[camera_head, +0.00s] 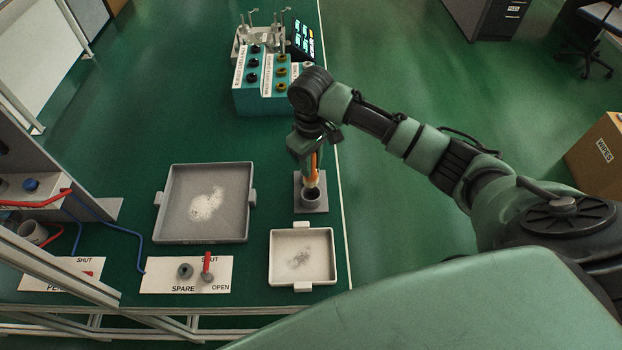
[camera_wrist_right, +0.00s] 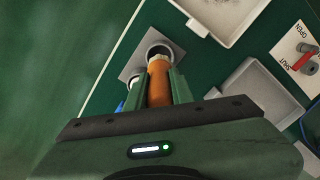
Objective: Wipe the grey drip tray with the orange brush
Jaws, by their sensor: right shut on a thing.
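The grey drip tray (camera_head: 248,213) lies on the green bench, left of centre, with a pale speckled patch on its floor. Its grey corner also shows in the right wrist view (camera_wrist_right: 250,92). My right gripper (camera_head: 312,158) is shut on the orange brush (camera_wrist_right: 159,84), which points downward. The brush's lower end is at the mouth of a round grey holder (camera_head: 311,198) on a square base, right of the tray; I cannot tell how far inside it sits. My left gripper is not in view.
A smaller white tray (camera_head: 332,262) with a grey smudge stands in front of the holder. A valve panel (camera_head: 220,262) with a red lever is in front of the grey tray. A teal rack (camera_head: 262,102) stands behind. Blue hose (camera_head: 128,232) lies at left.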

